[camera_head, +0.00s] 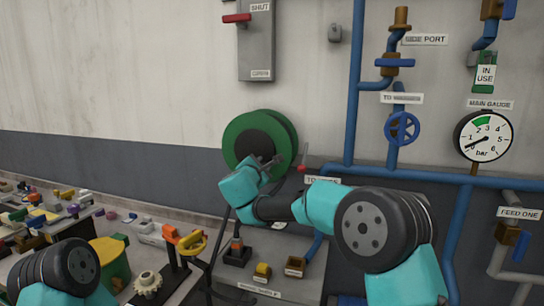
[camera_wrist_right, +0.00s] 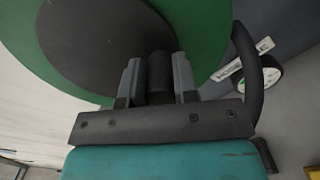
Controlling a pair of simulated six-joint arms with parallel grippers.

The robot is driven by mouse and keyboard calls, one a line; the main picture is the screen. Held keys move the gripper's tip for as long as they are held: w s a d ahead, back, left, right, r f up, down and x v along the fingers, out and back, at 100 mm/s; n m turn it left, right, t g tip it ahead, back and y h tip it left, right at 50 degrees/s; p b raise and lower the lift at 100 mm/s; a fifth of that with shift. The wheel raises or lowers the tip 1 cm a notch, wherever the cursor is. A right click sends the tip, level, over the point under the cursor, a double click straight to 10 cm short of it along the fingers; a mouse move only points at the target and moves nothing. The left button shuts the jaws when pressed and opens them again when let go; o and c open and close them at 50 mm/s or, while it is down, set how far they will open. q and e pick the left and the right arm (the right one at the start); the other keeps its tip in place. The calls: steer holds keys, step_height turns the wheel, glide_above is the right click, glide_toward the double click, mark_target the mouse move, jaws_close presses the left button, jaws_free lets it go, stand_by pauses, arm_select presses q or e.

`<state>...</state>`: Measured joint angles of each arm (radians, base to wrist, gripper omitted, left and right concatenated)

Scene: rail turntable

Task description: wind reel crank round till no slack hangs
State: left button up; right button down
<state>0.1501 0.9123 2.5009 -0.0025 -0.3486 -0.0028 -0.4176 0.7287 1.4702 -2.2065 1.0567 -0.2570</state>
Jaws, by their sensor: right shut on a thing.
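The reel (camera_head: 285,127) is a green-flanged drum with a dark centre, mounted on the wall in the head view. Its green flange (camera_wrist_right: 210,35) and dark middle fill the top of the right wrist view. My right gripper (camera_head: 270,161) is in front of the reel's lower part. In the right wrist view its two grey fingers (camera_wrist_right: 158,82) are shut on a dark upright cylinder, the crank handle (camera_wrist_right: 159,72). A black hose (camera_wrist_right: 250,75) curves down beside the gripper there. In the head view a dark hose (camera_head: 213,255) hangs below the reel, partly behind my arm. My left gripper is out of view.
Blue pipes (camera_head: 354,90), a blue valve wheel (camera_head: 402,128) and the main gauge (camera_head: 483,136) are on the wall to the right. A grey box (camera_head: 257,45) with a red lever is above. Cluttered benches (camera_head: 50,235) stand at left.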

mark_target(269, 155)
steer(key=shift+d+r, duration=0.1)
steer(key=shift+d, duration=0.05)
steer(key=shift+s+d+r, duration=0.2)
steer(key=shift+d+r, duration=0.2)
steer(key=shift+r, duration=0.2)
steer(key=shift+s+d+r, duration=0.1)
steer(key=shift+d+r, duration=0.05)
steer(key=shift+r, duration=0.5)
